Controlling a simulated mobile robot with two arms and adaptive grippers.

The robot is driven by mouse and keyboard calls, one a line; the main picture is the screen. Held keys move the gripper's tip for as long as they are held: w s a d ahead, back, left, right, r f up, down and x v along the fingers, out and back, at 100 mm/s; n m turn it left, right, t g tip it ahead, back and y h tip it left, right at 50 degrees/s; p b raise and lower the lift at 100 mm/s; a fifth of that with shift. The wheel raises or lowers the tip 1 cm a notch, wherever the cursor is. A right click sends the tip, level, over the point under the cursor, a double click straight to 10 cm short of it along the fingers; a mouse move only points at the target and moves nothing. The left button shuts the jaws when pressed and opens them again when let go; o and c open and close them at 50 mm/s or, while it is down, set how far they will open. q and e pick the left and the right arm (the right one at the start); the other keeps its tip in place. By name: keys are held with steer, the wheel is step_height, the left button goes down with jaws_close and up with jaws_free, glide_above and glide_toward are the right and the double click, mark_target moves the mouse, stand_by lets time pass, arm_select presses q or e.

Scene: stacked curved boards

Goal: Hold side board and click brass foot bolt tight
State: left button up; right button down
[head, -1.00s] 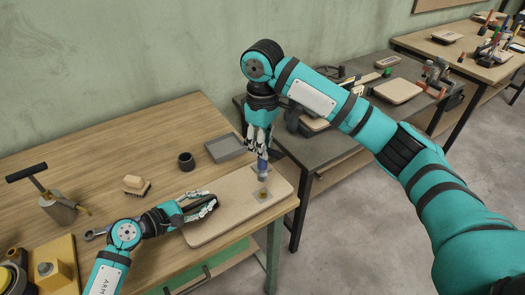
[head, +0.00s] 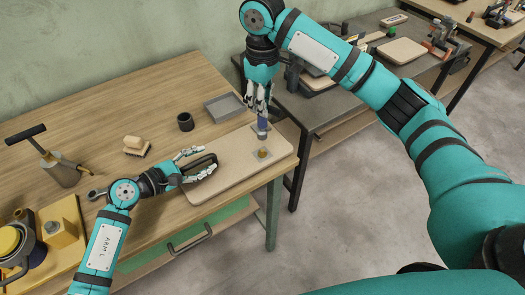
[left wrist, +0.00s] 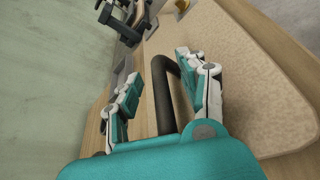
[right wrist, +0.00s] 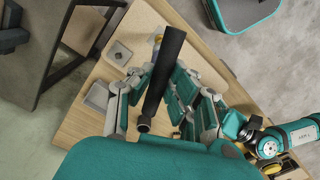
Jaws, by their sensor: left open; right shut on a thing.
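The light tan board (head: 232,178) lies flat on the wooden bench. A brass bolt (head: 263,153) sits on a grey plate (head: 270,161) near its right end. My left gripper (head: 205,162) is open at the board's left part. A dark curved handle (left wrist: 163,95) runs between its spread fingers in the left wrist view. My right gripper (head: 257,102) is shut on a dark driver (right wrist: 163,78), held roughly upright. The driver's lower end (head: 262,135) is close to the bolt; I cannot tell whether they touch.
A grey tray (head: 223,107), a dark cup (head: 185,122) and a brush (head: 136,146) stand behind the board. A pump-like tool (head: 58,168) and yellow items (head: 58,228) are at the left. A second bench (head: 325,110) stands close to the right.

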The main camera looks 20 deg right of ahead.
arm_select(q)
steer(key=v, duration=1.1)
steer(key=shift+a+r, duration=0.1)
